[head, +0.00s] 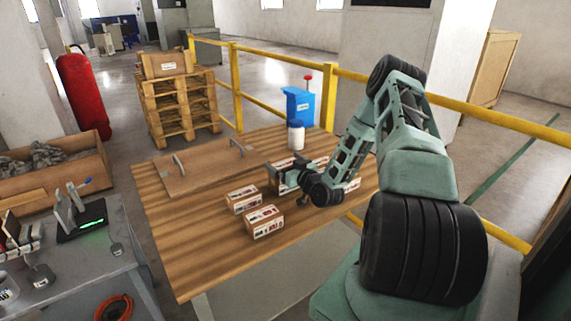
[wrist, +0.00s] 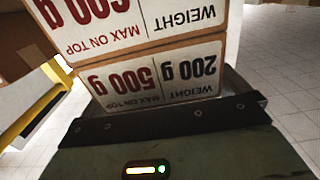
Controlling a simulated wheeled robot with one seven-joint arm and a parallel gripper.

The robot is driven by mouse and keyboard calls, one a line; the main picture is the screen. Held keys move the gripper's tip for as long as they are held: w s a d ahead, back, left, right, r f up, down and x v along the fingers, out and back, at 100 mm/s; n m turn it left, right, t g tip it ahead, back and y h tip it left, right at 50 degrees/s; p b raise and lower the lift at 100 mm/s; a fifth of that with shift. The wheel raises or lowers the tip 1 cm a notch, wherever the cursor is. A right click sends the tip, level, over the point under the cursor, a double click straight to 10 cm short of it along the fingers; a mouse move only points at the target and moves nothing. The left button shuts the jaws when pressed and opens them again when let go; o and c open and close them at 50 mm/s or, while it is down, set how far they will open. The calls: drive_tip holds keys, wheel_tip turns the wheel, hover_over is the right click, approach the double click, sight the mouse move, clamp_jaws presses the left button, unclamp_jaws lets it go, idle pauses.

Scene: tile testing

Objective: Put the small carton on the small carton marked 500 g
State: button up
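Two small cartons (head: 242,199) (head: 263,221) stand apart on the wooden table's near side, left of my gripper (head: 285,177). More cartons (head: 345,183) stand around and behind my gripper, partly hidden by it and my arm. In the wrist view, a carton (wrist: 158,84) reading weight 200 g, max on top 500 g, lies close in front of my gripper's dark edge. Another carton (wrist: 135,25) reading max on top 600 g adjoins it in the picture. Both labels appear upside down. Whether my fingers grip a carton is not clear.
The wooden table (head: 190,262) also bears a board with two handles (head: 205,168) and a white bottle (head: 296,135). The table's front left is clear.

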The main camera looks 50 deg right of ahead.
drive_tip(key=shift+r, duration=0.1)
drive_tip(key=shift+r+p, duration=0.3)
drive_tip(key=shift+p, duration=0.1)
drive_tip(key=b+v, duration=0.1)
drive_tip(key=v, duration=1.1)
drive_tip(key=shift+r, duration=0.15)
